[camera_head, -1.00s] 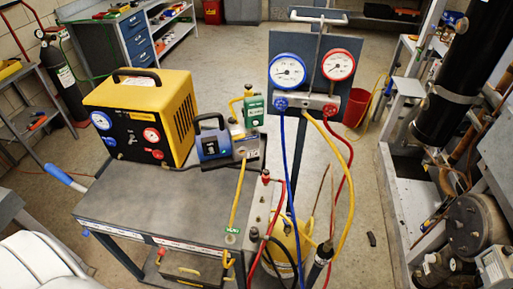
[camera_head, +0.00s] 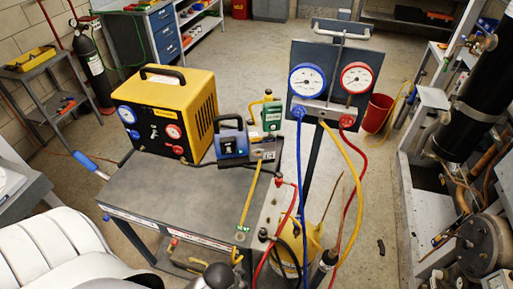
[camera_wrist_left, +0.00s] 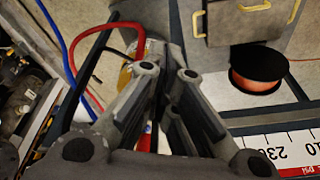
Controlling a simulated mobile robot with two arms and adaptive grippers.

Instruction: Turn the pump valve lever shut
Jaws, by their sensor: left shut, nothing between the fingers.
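The blue and grey pump (camera_head: 232,142) stands on the cart top beside the yellow machine. A fitting block (camera_head: 264,150) sits at its right end, with a yellow hose running down from it. I cannot make out the valve lever clearly at this size. My left gripper (camera_wrist_left: 168,73) shows in the left wrist view, its fingers shut and empty. It is near a red hose (camera_wrist_left: 122,40) and away from the pump, which does not show in that view. My right gripper is not in view.
The yellow machine (camera_head: 165,112) stands on the cart (camera_head: 160,195). The gauge board (camera_head: 331,75), with blue, yellow and red hoses, rises at the cart's right. An orange spool (camera_wrist_left: 258,68) and a box with a yellow handle (camera_wrist_left: 247,8) show in the wrist view. The cart's front top is clear.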

